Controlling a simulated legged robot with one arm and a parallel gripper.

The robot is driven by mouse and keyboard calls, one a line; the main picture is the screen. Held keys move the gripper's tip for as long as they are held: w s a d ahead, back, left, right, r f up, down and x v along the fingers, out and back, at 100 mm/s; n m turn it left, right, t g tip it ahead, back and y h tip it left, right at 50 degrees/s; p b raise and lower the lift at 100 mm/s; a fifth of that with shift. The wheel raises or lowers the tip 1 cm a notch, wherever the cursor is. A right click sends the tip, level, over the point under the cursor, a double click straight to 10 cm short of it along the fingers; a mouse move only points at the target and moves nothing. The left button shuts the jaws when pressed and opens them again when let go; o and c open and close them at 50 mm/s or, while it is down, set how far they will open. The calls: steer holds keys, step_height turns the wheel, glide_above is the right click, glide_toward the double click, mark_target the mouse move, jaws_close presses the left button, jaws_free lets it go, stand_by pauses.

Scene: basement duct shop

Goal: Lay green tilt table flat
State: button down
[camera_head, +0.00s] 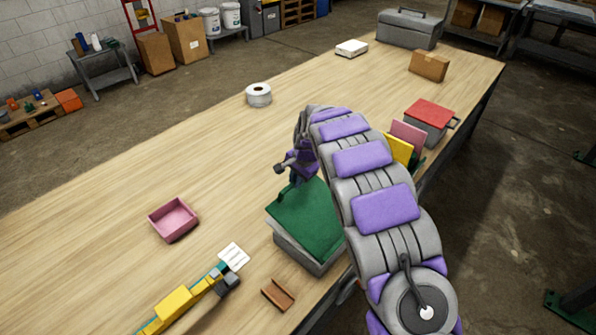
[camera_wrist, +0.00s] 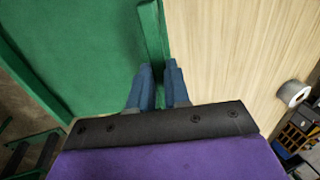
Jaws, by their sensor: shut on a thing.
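The green tilt table (camera_head: 310,222) stands near the table's right edge in the head view, with a green top over a grey base (camera_head: 305,258). Its top lies close over the base along the visible near side; any remaining tilt is hard to judge. My arm hides its right part. My gripper (camera_head: 284,192) is at its far left edge. In the wrist view, my gripper's blue fingers (camera_wrist: 158,70) are shut on a narrow green strip (camera_wrist: 152,35) along the edge of the green top (camera_wrist: 85,50).
A red-lidded box (camera_head: 430,113) and yellow panel (camera_head: 398,147) are beyond my arm. The table's middle is clear around a white roll (camera_head: 259,95).

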steer(key=f, duration=0.1)
steer(key=w+a+f, duration=0.1)
steer(key=a+f+p, duration=0.1)
steer(key=f, duration=0.1)
steer(key=shift+w, duration=0.25)
steer(key=shift+w+a+f, duration=0.1)
steer(key=shift+w+f, duration=0.05)
steer(key=shift+f, duration=0.55)
steer(key=c, duration=1.4)
jaws_free()
steer(key=shift+a, duration=0.1)
steer(key=o, duration=0.3)
steer(key=shift+w+a+f, duration=0.2)
steer(key=shift+a+f, duration=0.1)
steer(key=shift+r, duration=0.1)
